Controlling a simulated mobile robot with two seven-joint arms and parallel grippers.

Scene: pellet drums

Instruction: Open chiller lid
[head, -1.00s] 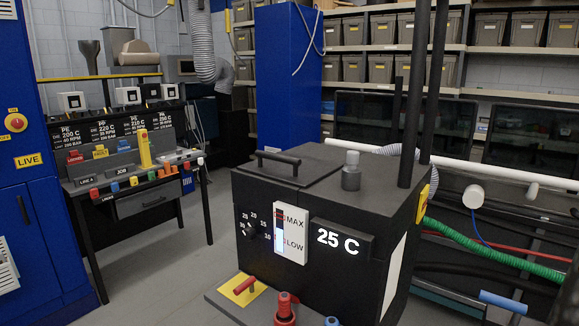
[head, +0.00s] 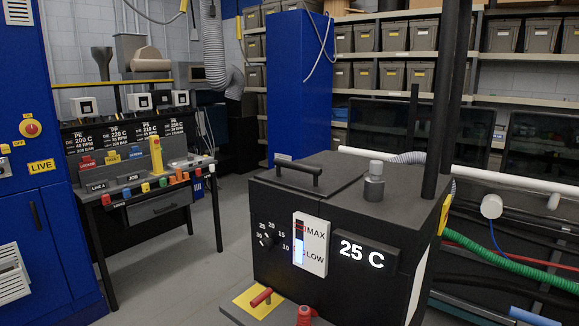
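The chiller (head: 340,225) is a black box in the middle right, with a "25 C" display (head: 362,252), a MAX/LOW level gauge (head: 310,243) and a round dial (head: 266,240) on its front. Its lid (head: 327,174) is a flat dark panel on the left part of the top and looks shut. A black bar handle (head: 298,168) stands on the lid. A grey metal cap (head: 374,181) sits on the top, right of the lid. Neither of my grippers shows in the head view.
A red-handled valve (head: 261,298) on a yellow plate and a red fitting (head: 305,315) stand low before the chiller. Black vertical posts (head: 446,100) rise behind its right side.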

